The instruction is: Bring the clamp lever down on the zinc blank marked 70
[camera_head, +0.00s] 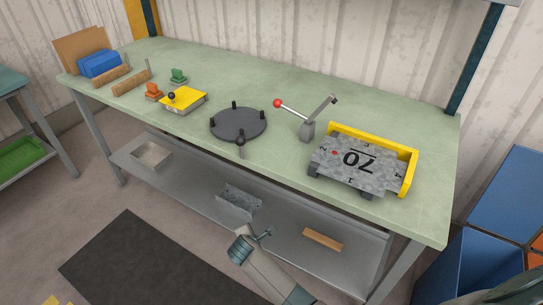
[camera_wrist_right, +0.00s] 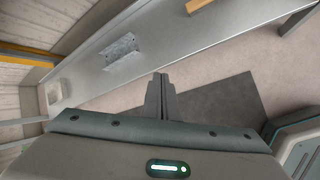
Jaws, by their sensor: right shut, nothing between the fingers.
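The zinc blank marked 70 (camera_head: 343,172) lies on dark supports at the right of the bench, against a yellow L-shaped fence (camera_head: 407,172). The number reads upside down. The clamp (camera_head: 307,131) stands just left of the blank. Its lever with a red ball knob (camera_head: 278,103) points up to the left, and its other arm (camera_head: 324,106) points up to the right, clear of the blank. My right gripper (camera_head: 266,233) is in front of the bench, below its top and far from the lever. In the right wrist view its fingers (camera_wrist_right: 161,88) are shut and empty. My left gripper is out of view.
A dark round plate with pegs (camera_head: 238,124) and a yellow block (camera_head: 184,100) stand left of the clamp. The lower shelf (camera_head: 276,228) holds a metal piece (camera_head: 239,201) and a wooden strip (camera_head: 322,239). Blue bins (camera_head: 505,205) stand at the right.

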